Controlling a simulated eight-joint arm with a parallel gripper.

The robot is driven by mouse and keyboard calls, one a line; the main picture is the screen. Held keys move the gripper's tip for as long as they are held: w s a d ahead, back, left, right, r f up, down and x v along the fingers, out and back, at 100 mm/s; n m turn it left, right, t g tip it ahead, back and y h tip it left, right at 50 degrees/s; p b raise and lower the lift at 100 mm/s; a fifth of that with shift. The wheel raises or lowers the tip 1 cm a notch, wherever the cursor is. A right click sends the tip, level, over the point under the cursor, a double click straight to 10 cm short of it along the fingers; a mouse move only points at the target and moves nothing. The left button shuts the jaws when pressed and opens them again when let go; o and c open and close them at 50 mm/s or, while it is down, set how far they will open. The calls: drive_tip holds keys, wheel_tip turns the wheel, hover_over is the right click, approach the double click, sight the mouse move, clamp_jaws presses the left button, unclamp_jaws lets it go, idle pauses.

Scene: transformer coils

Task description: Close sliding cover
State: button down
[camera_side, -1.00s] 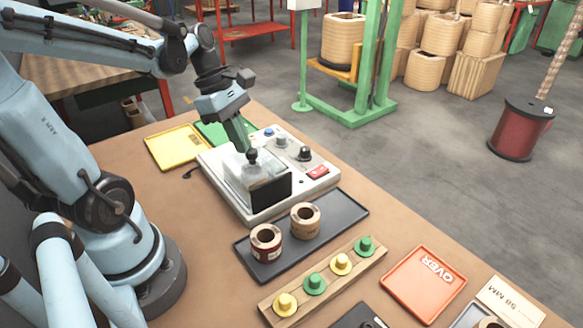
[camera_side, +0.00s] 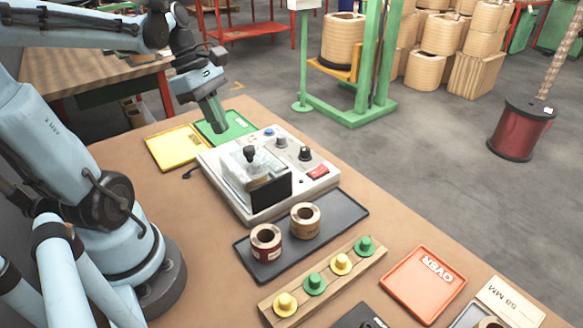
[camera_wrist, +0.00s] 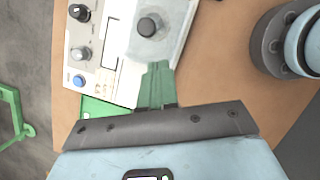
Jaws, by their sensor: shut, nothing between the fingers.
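The sliding cover (camera_side: 262,166) is a clear box-like lid with a black knob (camera_side: 249,152) on top. It sits on the white test box (camera_side: 225,187), and a dark panel (camera_side: 271,193) stands at its front. In the wrist view the cover (camera_wrist: 172,50) and its knob (camera_wrist: 149,27) lie just beyond the fingertips. My gripper (camera_side: 220,130) is shut and empty, with its green fingers pointing down behind the box, apart from the knob. The fingers also show in the wrist view (camera_wrist: 157,72). What is under the cover is hard to make out.
Knobs and a red switch (camera_side: 317,172) line the box's right side. A green tray (camera_side: 240,122) and yellow tray (camera_side: 163,158) lie behind it. A black tray (camera_side: 343,207) with two coils, a wooden rack (camera_side: 345,284) of coloured plugs and an orange tray (camera_side: 400,292) are in front.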

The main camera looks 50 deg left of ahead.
drive_tip(key=v, duration=0.7)
approach(242, 162)
drive_tip(key=a+f, duration=0.3)
drive_tip(key=d, duration=0.1)
drive_tip(key=w+d, duration=0.1)
drive_tip(key=shift+d+f, duration=0.25)
drive_tip(key=shift+w+d, duration=0.35)
drive_tip(key=shift+d, duration=0.2)
drive_tip(key=shift+d, duration=1.35)
